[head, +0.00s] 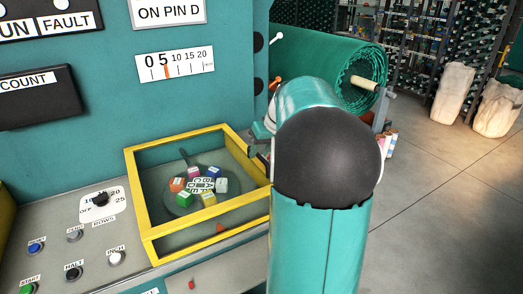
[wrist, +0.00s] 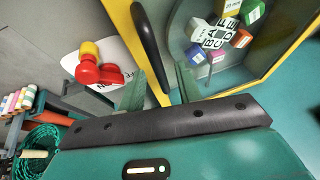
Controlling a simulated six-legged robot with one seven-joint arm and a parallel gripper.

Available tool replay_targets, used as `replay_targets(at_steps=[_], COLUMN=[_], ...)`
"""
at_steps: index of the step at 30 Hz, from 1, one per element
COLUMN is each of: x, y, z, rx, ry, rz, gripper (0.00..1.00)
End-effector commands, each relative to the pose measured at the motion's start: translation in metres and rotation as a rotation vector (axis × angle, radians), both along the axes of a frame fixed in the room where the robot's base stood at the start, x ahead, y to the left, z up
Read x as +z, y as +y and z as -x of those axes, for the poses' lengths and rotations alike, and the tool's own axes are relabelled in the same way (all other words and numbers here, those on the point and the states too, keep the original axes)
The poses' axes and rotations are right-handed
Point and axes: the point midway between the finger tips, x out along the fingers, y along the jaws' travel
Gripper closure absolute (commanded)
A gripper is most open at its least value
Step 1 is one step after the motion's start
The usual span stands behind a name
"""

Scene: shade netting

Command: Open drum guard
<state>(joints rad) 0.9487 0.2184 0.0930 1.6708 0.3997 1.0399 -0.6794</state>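The drum guard is a yellow-framed, clear-sided box (head: 197,240) on the sloping console in the head view, and it looks shut. Under it, a round drum plate (head: 180,205) carries several coloured blocks. In the wrist view, the guard's yellow frame (wrist: 128,35) runs down beside a black bar handle (wrist: 148,42). My gripper (wrist: 160,85) has two teal fingers set apart, with the handle's lower end between them. I see no firm contact on the handle. In the head view, my arm hides most of the gripper at the guard's right side.
Left of the guard are a dial (head: 101,198) and several push buttons (head: 73,272). A red and yellow knob (wrist: 98,70) sits near the handle. A green netting roll (head: 320,65) stands behind my arm. Pale sacks (head: 453,93) stand far right; the floor (head: 440,210) is clear.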

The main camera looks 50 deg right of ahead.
Motion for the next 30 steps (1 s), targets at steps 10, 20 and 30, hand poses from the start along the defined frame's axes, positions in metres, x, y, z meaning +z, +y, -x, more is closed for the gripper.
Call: replay_targets(at_steps=[10, 20, 30], x=[0.0, 0.0, 0.001], y=[0.0, 0.001, 0.045], z=[0.0, 0.0, -0.014], rx=[-0.001, 0.0, 0.005], ry=[0.0, 0.0, 0.0], rz=[0.0, 0.0, 0.0], gripper=[0.89, 1.0, 1.0])
